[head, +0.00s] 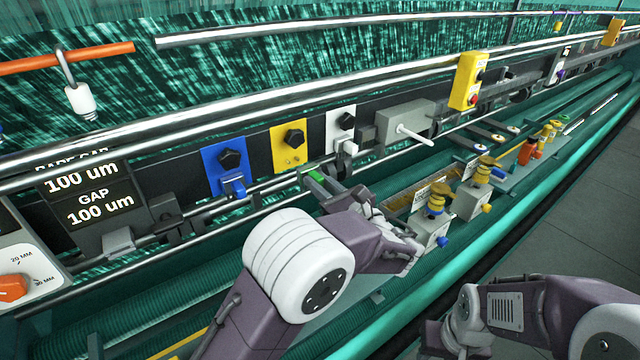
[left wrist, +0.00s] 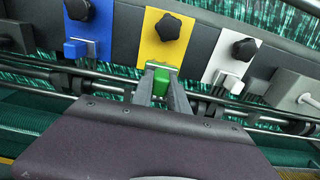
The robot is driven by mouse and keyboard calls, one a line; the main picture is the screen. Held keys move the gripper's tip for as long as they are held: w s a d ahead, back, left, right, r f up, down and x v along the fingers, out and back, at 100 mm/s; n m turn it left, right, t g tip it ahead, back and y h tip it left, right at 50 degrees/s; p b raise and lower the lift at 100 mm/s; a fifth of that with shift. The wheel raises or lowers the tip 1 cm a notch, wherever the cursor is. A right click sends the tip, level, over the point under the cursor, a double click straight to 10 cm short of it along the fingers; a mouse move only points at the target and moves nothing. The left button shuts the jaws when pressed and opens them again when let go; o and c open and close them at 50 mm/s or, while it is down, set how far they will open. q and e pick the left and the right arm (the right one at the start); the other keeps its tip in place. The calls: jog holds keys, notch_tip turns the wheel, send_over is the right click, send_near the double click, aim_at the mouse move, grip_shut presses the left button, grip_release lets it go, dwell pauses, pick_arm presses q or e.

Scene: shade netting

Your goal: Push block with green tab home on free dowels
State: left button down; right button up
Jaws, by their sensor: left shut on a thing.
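A block with a green tab (head: 318,176) is held between the fingers of my left gripper (head: 320,184). It also shows in the left wrist view (left wrist: 162,84), between the two grey fingers (left wrist: 163,92), just below the yellow plate (left wrist: 165,41). In the head view the yellow plate (head: 289,148) has a black knob and small dots near its lower edge; I cannot clearly make out dowels. Whether the block touches the plate is hidden. Part of my right arm shows at the lower right, but its fingers are not seen.
A blue plate (head: 224,167) with a blue block is to the left; a white plate (head: 341,126) with a white block is to the right. A grey box (head: 405,122) with a white rod lies beyond. Steel rails run alongside. Small fixtures with yellow parts (head: 436,204) stand in front.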

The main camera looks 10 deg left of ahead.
aim_at(303, 170)
pick_arm(q)
jog(key=shift+x, duration=1.6)
jog(key=shift+w+a+f, duration=0.1)
jog(key=shift+w+a, duration=0.15)
jog(key=shift+x, duration=1.35)
dwell(0.9)
jog(key=c, duration=1.2)
grip_release()
jog(key=b+v, duration=0.2)
jog(key=v, duration=0.2)
jog(key=shift+s+d+f+b, duration=0.2)
jog(key=shift+f+b, duration=0.1)
jog(key=shift+b, duration=0.1)
jog(key=v, duration=0.1)
jog(key=b+v, duration=0.1)
jog(key=v, duration=0.2)
jog(key=shift+s+d+r, duration=0.2)
jog(key=shift+r, duration=0.15)
jog(key=shift+a, duration=0.1)
jog(key=shift+w, duration=0.1)
